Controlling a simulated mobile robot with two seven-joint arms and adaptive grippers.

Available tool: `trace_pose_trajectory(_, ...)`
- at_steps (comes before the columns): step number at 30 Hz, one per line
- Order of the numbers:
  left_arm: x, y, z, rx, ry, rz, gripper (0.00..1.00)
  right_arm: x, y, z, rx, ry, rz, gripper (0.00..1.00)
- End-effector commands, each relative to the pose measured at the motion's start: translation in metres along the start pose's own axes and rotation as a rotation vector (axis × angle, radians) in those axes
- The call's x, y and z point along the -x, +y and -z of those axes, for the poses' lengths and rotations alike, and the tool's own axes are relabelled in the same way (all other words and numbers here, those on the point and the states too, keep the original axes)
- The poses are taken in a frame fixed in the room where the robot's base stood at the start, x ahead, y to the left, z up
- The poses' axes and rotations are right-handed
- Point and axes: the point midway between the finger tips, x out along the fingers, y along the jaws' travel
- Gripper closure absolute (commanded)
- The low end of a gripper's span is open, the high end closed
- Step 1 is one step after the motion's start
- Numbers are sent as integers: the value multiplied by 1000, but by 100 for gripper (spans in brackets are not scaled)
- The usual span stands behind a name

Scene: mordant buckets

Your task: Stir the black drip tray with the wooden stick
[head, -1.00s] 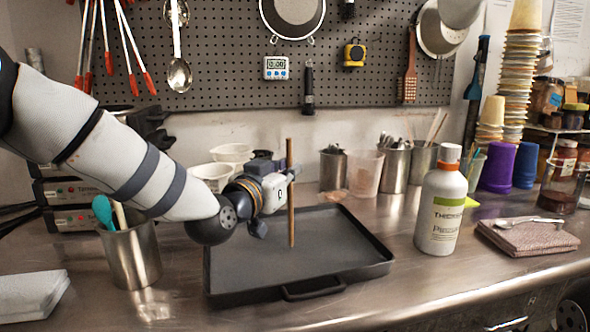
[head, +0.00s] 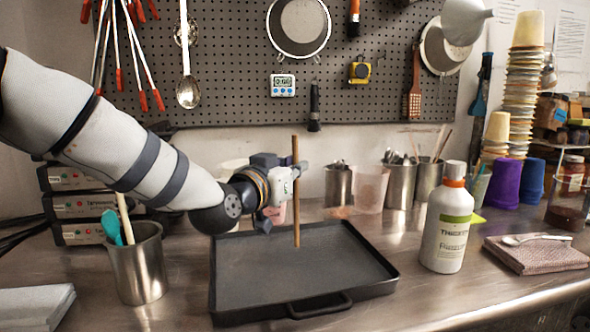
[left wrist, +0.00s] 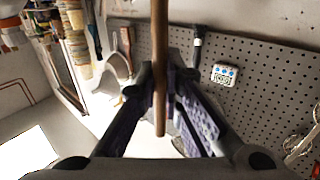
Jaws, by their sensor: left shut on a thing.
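The black drip tray (head: 345,262) lies on the steel counter with its handle toward the front. My left gripper (head: 294,172) is shut on the wooden stick (head: 296,215) and holds it upright over the tray's back half. The stick's lower end appears at the tray floor; I cannot tell whether it touches. In the left wrist view the stick (left wrist: 160,60) runs between the two fingers (left wrist: 165,95). The tray does not show clearly there. My right gripper is not in view.
A white bottle (head: 446,230) stands right of the tray, and a folded cloth (head: 537,253) with spoons lies farther right. A steel cup (head: 137,265) with utensils stands left. Steel cups and a clear beaker (head: 370,188) stand behind the tray.

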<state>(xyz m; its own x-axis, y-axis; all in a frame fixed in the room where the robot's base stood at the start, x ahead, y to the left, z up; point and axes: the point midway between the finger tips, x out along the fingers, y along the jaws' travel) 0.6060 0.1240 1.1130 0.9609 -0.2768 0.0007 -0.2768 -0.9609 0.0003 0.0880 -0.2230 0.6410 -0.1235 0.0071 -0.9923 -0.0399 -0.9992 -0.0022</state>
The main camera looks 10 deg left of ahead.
Motion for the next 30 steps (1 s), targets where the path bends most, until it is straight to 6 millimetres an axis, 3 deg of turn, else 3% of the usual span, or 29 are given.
trace_pose_trajectory(8, 0, 0, 2, 0, 2, 0, 100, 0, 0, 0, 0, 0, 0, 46)
trace_pose_trajectory(30, 0, 0, 108, 0, 2, 1, 100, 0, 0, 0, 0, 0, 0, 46)
